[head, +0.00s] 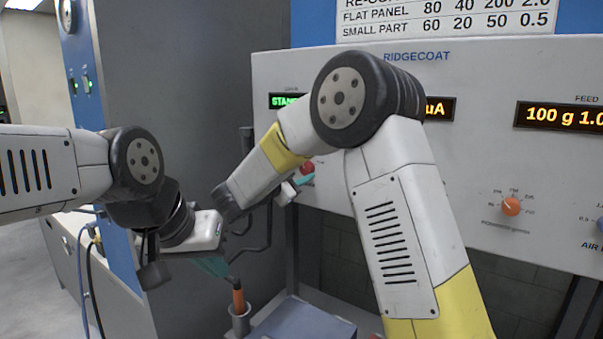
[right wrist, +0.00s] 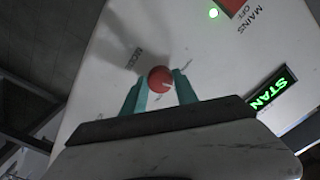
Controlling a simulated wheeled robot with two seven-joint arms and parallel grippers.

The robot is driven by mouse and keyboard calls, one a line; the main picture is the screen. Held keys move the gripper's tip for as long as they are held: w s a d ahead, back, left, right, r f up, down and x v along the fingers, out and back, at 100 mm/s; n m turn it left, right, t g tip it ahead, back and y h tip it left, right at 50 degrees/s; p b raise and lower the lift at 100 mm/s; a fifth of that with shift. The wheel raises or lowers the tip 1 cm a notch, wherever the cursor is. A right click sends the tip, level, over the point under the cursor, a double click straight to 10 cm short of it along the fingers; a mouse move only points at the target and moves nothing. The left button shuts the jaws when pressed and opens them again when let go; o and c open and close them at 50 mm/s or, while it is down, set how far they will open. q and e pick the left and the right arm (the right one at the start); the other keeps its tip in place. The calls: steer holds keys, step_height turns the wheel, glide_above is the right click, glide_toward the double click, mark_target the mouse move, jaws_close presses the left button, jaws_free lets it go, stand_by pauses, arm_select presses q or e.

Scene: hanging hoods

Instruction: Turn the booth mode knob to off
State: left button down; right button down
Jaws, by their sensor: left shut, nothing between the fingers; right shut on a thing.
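The booth mode knob (right wrist: 160,79) is round and red with a pale pointer mark, on a white panel beside a label that appears to read MODE. My right gripper (right wrist: 159,90) has its teal fingers on either side of the knob, shut on it. In the head view the red knob (head: 307,168) shows beside my right gripper (head: 302,181), partly hidden by my right arm. The small position labels around it are too blurred to read.
The panel (head: 460,170) also carries an orange knob (head: 511,206) and lit displays, one of them green (right wrist: 269,92). A red MAINS switch (right wrist: 231,6) is near the knob. Below my left gripper, an orange-brown handle (head: 238,301) stands in a grey holder (head: 240,322).

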steer(key=shift+m, duration=1.6)
steer(key=c, duration=0.9)
jaws_free()
steer(key=shift+c, duration=0.2)
steer(key=v, duration=0.7)
steer(key=shift+s+a, duration=0.25)
steer(key=shift+s, duration=0.1)
steer(key=shift+r, duration=0.1)
